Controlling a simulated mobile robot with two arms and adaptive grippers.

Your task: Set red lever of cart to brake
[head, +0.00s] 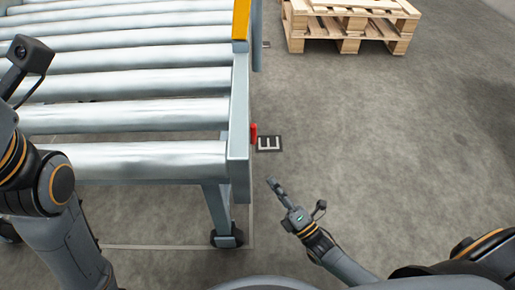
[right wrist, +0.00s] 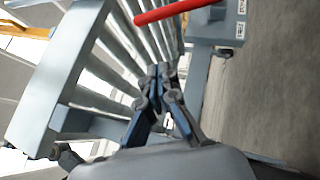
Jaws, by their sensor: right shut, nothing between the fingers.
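The cart (head: 239,130) is a grey frame with metal rollers, filling the left of the head view. Its red lever (head: 254,133) shows as a small piece on the outer right side of the frame. In the right wrist view the red lever (right wrist: 175,11) is a red bar at the top, beyond my fingertips and apart from them. My right gripper (head: 272,182) is shut and empty, in front of the lever and to the right of the cart's near corner. It also shows in the right wrist view (right wrist: 161,72). My left arm is at the left edge; its gripper is not clearly visible.
A wooden pallet (head: 350,27) lies on the floor at the back. A cart leg with a caster (head: 227,238) stands near my right gripper. The floor to the right is clear.

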